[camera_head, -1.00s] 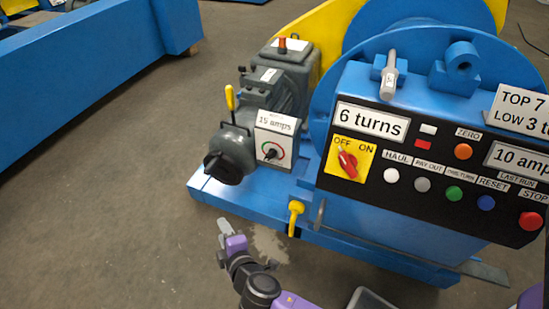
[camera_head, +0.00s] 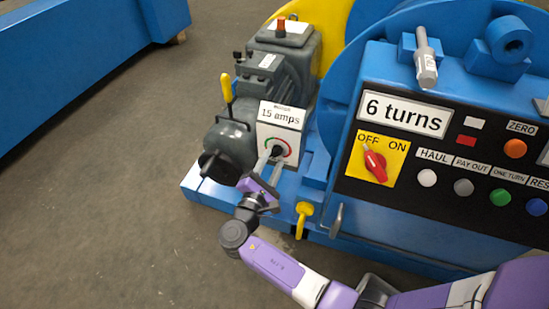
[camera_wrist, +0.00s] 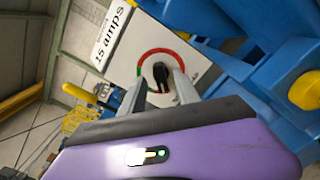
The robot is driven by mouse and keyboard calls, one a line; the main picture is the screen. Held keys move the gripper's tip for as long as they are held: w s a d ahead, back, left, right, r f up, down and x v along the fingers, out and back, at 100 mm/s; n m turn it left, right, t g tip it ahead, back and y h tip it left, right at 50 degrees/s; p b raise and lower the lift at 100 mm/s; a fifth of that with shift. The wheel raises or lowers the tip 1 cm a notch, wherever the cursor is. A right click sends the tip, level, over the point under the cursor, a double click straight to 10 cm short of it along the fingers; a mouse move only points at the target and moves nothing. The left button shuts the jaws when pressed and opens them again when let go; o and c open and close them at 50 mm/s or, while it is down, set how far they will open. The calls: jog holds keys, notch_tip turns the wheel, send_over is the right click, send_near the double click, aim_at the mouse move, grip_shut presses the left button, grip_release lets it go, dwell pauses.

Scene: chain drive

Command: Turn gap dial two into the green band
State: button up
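A small black dial (camera_head: 277,150) sits in a ring of red and green bands on a white panel (camera_head: 281,117) marked 15 amps. No number two is readable on it. In the wrist view the dial (camera_wrist: 161,75) shows between my fingertips, with green at the ring's left and red along its top and right. My gripper (camera_head: 269,161) is open in front of the panel. In the wrist view its fingers (camera_wrist: 160,85) stand on either side of the dial, with space between finger and dial. I cannot tell whether either touches, nor where the dial points.
A large black knob (camera_head: 221,165) on the grey motor is close left of my gripper. A yellow lever (camera_head: 227,88) stands above it. A yellow hook-like handle (camera_head: 303,218) is to the right. The black control panel (camera_head: 455,145) with a red switch (camera_head: 375,165) is further right.

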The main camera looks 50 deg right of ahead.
jog(key=shift+x, duration=1.2)
grip_shut()
jog(key=shift+f+b, duration=0.1)
jog(key=shift+b, duration=0.3)
